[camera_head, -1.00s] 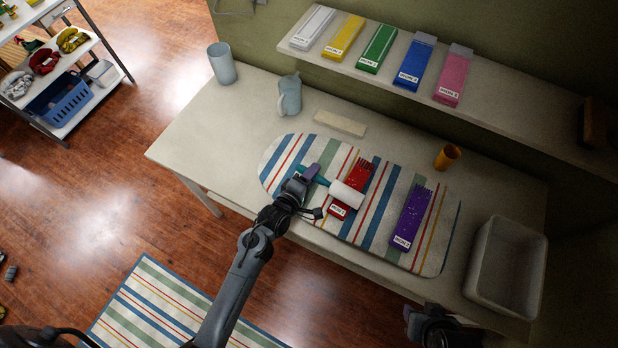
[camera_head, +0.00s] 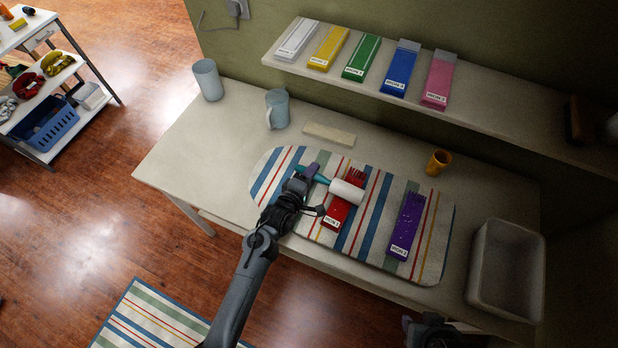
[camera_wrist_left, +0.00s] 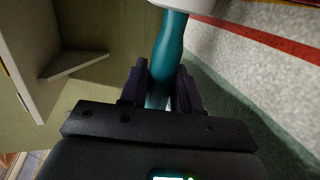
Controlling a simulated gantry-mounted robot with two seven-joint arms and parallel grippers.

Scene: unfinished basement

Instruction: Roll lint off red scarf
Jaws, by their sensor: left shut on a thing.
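The red scarf (camera_head: 336,214) lies folded on the striped ironing mat, with a white label at its near end and pale specks on it. My left gripper (camera_head: 308,173) is shut on the teal handle of the lint roller (camera_head: 347,191). The white roller head is over the middle of the red scarf and hides part of it; I cannot tell if it touches. The teal handle (camera_wrist_left: 168,55) runs between the fingers in the left wrist view. My right gripper (camera_head: 432,330) is at the bottom right, away from the mat; its fingers are not clear.
A speckled purple scarf (camera_head: 407,226) lies right of the red one on the striped mat (camera_head: 437,240). A white bin (camera_head: 506,270), an orange cup (camera_head: 438,162), a beige block (camera_head: 329,134) and a blue pitcher (camera_head: 277,109) stand around it. A shelf (camera_head: 490,98) with folded scarves is behind.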

